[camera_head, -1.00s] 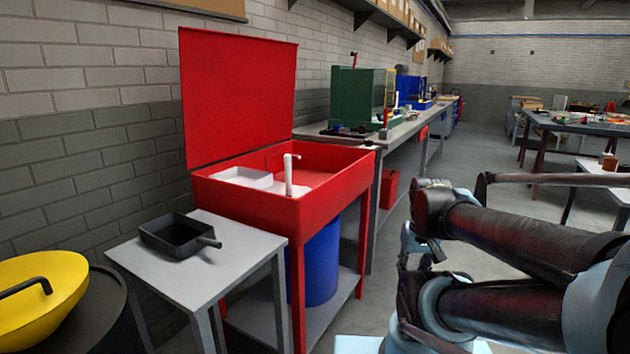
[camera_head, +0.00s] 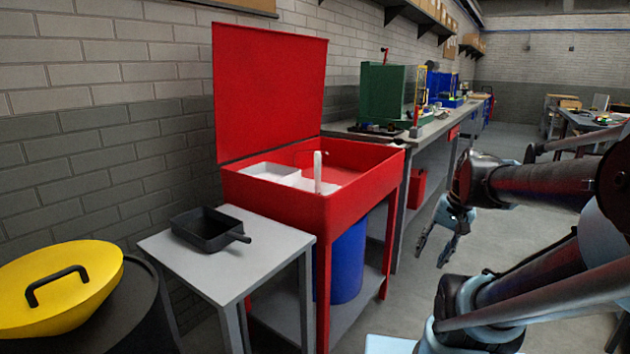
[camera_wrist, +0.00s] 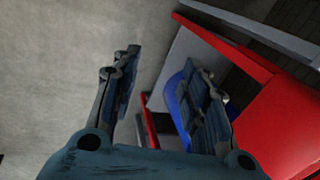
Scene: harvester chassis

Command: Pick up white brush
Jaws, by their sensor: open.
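A white upright rod (camera_head: 318,172) stands at the front of the red wash basin (camera_head: 365,178). I cannot tell whether it is the white brush or a spout. No other clear brush shows. My gripper (camera_head: 432,257) hangs open and empty in front of the basin's right side, over the floor, with its fingers pointing down. In the wrist view my gripper (camera_wrist: 165,62) has its fingers apart with nothing between them. The red basin edge (camera_wrist: 235,50) is to their right there.
A grey side table (camera_head: 195,262) with a black pan (camera_head: 207,232) stands left of the basin. A yellow lid (camera_head: 60,288) lies on a dark drum at lower left. A blue bin (camera_head: 348,262) is under the basin. Floor right of it is clear.

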